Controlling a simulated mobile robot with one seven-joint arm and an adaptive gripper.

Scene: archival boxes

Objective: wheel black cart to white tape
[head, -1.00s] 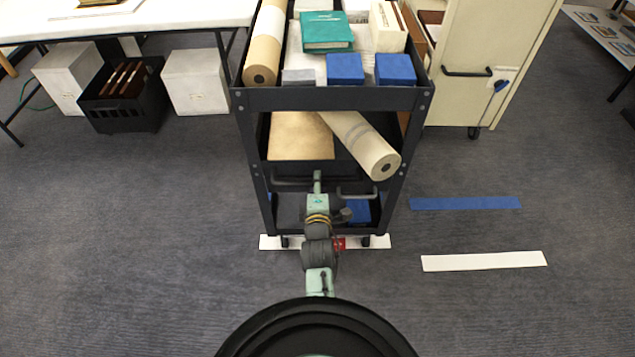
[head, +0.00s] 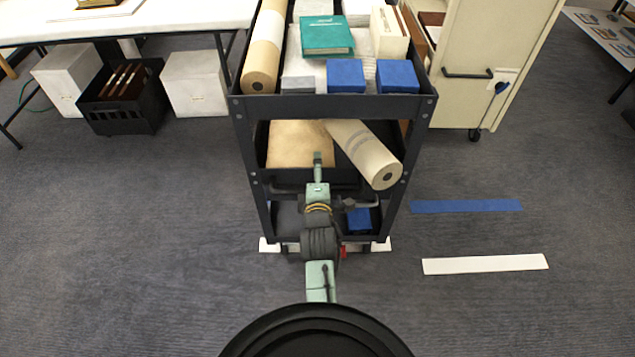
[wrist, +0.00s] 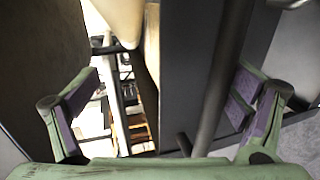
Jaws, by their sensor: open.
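The black cart (head: 330,107) stands in front of me, its lower end over a white tape strip (head: 268,245) that shows on both sides. Another white tape strip (head: 485,264) lies on the floor to the right. Dark bars show on the cart's near side, partly behind my arm. My gripper is hard to make out in the head view. In the wrist view, my gripper (wrist: 165,108) is open, its purple-padded fingers wide apart. A dark upright bar (wrist: 222,75) of the cart shows between them, nearer the right finger. I cannot tell whether it touches.
A blue tape strip (head: 466,206) lies right of the cart. The cart carries a teal box (head: 326,36), blue boxes and a sloping paper roll (head: 365,153). A cream cabinet (head: 480,50) stands behind right, a white table (head: 180,18) behind left.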

